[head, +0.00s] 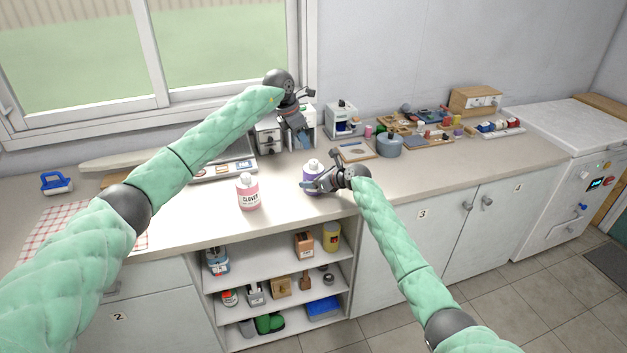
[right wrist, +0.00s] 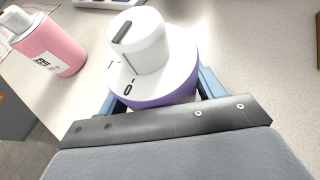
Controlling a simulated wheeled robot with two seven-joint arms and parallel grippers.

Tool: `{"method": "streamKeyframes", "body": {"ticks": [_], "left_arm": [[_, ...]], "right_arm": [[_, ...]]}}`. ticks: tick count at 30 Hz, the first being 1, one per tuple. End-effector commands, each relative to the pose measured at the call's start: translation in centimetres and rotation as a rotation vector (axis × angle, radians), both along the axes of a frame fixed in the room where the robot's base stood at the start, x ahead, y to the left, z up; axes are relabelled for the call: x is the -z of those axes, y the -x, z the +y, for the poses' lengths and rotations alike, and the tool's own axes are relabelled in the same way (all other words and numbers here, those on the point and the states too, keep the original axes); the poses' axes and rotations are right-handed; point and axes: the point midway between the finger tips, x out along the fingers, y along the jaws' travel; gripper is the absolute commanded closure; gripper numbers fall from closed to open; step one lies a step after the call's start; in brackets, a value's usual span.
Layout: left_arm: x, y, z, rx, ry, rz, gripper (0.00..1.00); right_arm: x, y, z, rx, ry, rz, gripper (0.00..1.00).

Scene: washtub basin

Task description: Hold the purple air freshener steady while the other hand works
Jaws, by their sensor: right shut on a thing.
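The purple air freshener (head: 311,175) with a white top stands upright on the counter near its front edge. My right gripper (head: 318,185) is shut on it from the right. In the right wrist view the air freshener (right wrist: 150,60) sits between the two blue fingers, its white cap and dial marks facing the camera; its lower body is hidden. My left gripper (head: 303,137) is raised above the counter behind the air freshener, in front of the white appliance; its finger gap is too small to make out.
A pink bottle labelled CLOVER (head: 248,192) stands left of the air freshener, also in the right wrist view (right wrist: 48,45). Behind are a flat scale-like device (head: 225,168), a framed board (head: 357,151) and a blue-grey pot (head: 389,146). Counter right of my right gripper is clear.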

Motion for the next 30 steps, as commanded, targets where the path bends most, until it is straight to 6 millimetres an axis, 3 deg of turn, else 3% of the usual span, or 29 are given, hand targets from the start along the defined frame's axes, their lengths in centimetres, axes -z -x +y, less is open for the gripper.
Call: {"method": "streamKeyframes", "body": {"ticks": [13,14,16,17,20,25,30], "left_arm": [[0.0,0.0,0.0,0.0,0.0,0.0,0.64],[0.0,0.0,0.0,0.0,0.0,0.0,0.62],[-0.2,0.0,0.0,0.0,0.001,-0.001,0.48],[-0.4,-0.1,0.0,0.0,0.001,-0.004,0.48],[-2.0,-0.4,-0.4,0.004,0.002,-0.022,0.48],[-6.1,-0.7,-3.4,0.037,-0.013,-0.068,0.48],[-7.7,-1.4,-6.1,0.053,-0.065,-0.078,0.48]], "right_arm": [[0.0,0.0,0.0,0.0,0.001,0.001,0.63],[0.0,0.0,0.0,0.0,0.001,0.001,0.63],[0.0,0.0,0.0,0.0,0.001,0.001,0.63],[0.0,0.0,0.0,0.0,0.001,0.001,0.63],[0.0,0.0,0.0,0.0,0.001,0.001,0.63],[0.1,0.0,0.0,0.0,0.001,0.001,0.63],[0.1,0.0,0.0,0.0,0.001,0.001,0.63]]}}
